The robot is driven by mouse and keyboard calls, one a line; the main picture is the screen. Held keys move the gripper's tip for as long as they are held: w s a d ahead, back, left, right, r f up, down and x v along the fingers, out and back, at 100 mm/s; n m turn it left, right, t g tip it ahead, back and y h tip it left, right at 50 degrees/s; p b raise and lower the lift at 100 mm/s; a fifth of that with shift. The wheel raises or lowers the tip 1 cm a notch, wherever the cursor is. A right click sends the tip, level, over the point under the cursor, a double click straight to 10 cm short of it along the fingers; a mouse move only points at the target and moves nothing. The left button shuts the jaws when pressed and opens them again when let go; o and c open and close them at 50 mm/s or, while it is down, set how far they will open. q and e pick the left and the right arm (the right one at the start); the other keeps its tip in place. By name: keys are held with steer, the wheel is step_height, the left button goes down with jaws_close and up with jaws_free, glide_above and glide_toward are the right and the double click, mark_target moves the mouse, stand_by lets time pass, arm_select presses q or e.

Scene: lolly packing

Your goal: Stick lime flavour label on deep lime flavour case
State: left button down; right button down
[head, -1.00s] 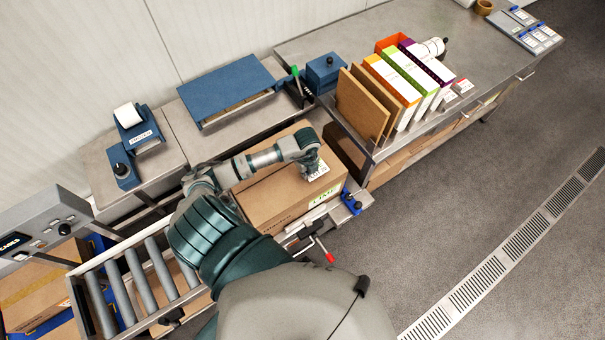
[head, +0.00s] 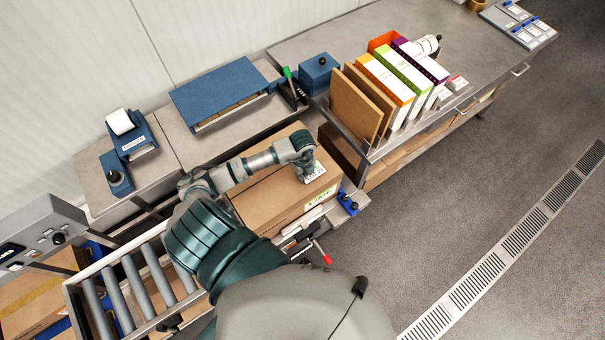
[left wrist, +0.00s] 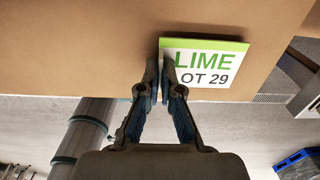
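The white lime label (head: 317,173) with dark text is at the fingertips. In the left wrist view, the lime label (left wrist: 215,64) has a green top band and reads LIME, with a lot line ending in 29. The gripper fingers (left wrist: 162,80) are close together at its left edge and hide a little of it. Whether the label touches the case (left wrist: 80,50) is unclear. My right gripper is not in view.
Conveyor rollers (head: 135,285) lie left of the case. A blue label printer (head: 130,135) and a blue-lidded box (head: 228,90) stand behind. Flat cartons and coloured boxes (head: 405,78) stand in a rack at right. A red-tipped lever (head: 322,254) is in front.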

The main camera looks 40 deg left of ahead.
arm_select(q)
steer(key=shift+f+b, duration=0.3)
steer(key=shift+f, duration=0.15)
stand_by(0.3)
steer(key=c, duration=1.2)
jaws_free()
steer(key=shift+c, duration=0.2)
step_height(320, 180, up, 12)
